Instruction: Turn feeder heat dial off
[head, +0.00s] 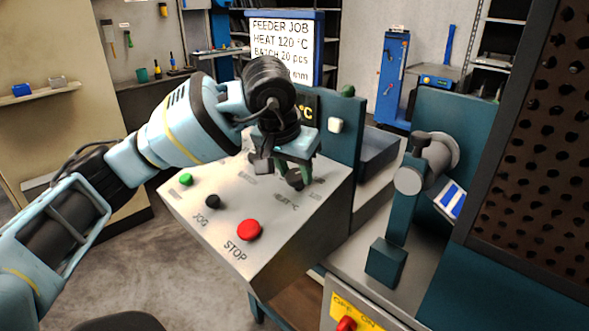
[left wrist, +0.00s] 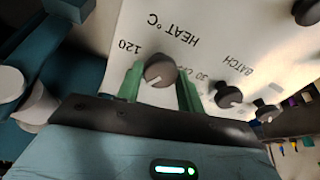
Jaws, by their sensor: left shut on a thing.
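The heat dial (head: 295,180) is a dark round knob on the sloping top of the pale control box (head: 290,225), partly hidden by my gripper in the head view. In the left wrist view the dial (left wrist: 159,69) sits beside the printed words "HEAT °C" and "120". A small pale mark shows near its lower edge; I cannot tell its exact setting. My left gripper (head: 287,169) reaches down over it. Its green fingers (left wrist: 159,86) stand one on each side of the knob and are shut on it. My right gripper is not in view.
A red STOP button (head: 249,230), a black JOG button (head: 213,201) and a green button (head: 186,180) lie left of the dial. Other dark knobs (left wrist: 228,95) are close by. A job screen (head: 283,48) reads "HEAT 120 °C". A dark perforated guard (head: 545,140) stands right.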

